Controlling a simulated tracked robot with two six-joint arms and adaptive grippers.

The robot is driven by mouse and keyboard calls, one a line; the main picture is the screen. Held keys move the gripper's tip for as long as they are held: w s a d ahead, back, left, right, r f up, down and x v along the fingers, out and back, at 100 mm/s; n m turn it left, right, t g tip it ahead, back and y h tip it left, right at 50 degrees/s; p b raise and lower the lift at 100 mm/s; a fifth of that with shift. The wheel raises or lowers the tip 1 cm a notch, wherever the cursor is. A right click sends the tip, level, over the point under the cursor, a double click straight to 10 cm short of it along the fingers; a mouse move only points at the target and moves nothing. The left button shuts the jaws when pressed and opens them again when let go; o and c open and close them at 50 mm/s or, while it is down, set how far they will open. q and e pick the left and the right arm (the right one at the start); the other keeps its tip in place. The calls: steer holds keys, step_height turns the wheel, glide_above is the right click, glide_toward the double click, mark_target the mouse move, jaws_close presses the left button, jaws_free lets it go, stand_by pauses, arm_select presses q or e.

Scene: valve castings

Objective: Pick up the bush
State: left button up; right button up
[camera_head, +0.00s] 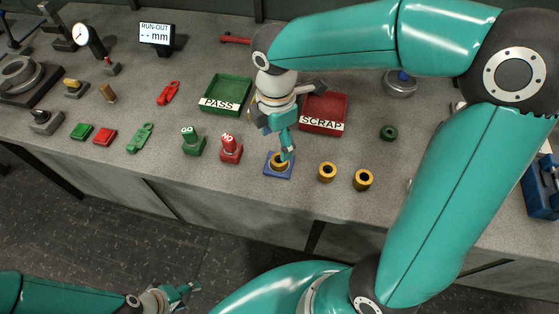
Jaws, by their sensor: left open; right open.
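A brass-coloured bush (276,163) sits on a small blue block (270,171) near the front edge of the bench. My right gripper (285,150) points down over it, with its fingers at the bush and partly hiding it. The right gripper is open; I cannot tell whether a finger touches the bush. Two more brass-coloured bushes, one (327,172) and another (363,179), stand on the bench to the right of the blue block. My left gripper (188,293) is open and empty, low in front of the bench, away from the bushes.
A green PASS tray (225,88) and a red SCRAP tray (336,108) lie behind the bushes. Green (193,148) and red (231,153) gauges stand just left of the block. A dark green ring (388,132) lies further right. The bench between is clear.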

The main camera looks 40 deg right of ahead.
steer(key=shift+s+d+f, duration=0.1)
steer(key=shift+d+f, duration=0.05)
steer(key=shift+f, duration=1.7)
steer(key=shift+d+f, duration=0.15)
steer(key=shift+f, duration=1.7)
jaws_close()
steer(key=shift+r, duration=0.1)
